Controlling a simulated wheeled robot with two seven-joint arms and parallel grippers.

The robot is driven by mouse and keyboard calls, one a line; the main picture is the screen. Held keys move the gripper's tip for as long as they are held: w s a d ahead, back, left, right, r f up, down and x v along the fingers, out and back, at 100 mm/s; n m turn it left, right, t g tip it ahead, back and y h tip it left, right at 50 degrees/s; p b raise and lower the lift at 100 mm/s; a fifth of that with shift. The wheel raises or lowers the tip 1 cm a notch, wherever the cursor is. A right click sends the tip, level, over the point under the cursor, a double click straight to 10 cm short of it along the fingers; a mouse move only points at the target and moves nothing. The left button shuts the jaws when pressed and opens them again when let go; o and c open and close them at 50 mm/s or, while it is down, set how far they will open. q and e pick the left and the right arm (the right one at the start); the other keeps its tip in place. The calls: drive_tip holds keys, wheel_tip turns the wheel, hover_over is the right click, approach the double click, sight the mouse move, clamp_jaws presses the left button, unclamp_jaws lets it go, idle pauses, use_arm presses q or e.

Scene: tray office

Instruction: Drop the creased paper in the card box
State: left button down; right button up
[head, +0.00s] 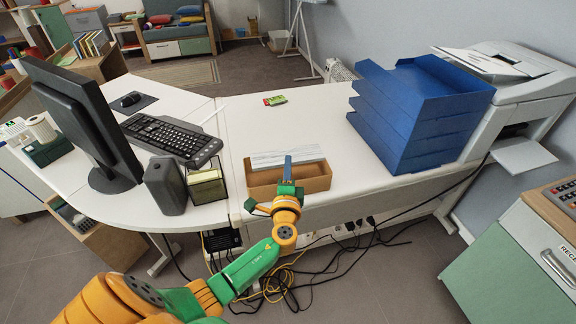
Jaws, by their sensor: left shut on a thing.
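The card box (318,184) is an open brown tray near the front edge of the white desk. A pale paper with creased lines (307,154) shows over the box's back part. My left gripper (288,164) reaches in from the front over the box and is shut on the paper. The arm and gripper hide part of the box's front wall. I cannot tell whether the paper touches the box. My right gripper is not in view.
Blue stacked trays (415,112) and a printer (500,75) stand to the right. A keyboard (170,138), a monitor (85,120), a speaker (164,184) and a black mesh holder (205,185) stand to the left. A small green-red packet (275,100) lies behind, with clear desk around it.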

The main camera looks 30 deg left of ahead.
use_arm(q)
drive_tip(key=c, duration=0.8)
unclamp_jaws()
drive_tip(key=shift+r, duration=0.1)
drive_tip(key=shift+c, duration=0.2)
drive_tip(key=v, duration=0.7)
drive_tip(key=shift+s, duration=0.1)
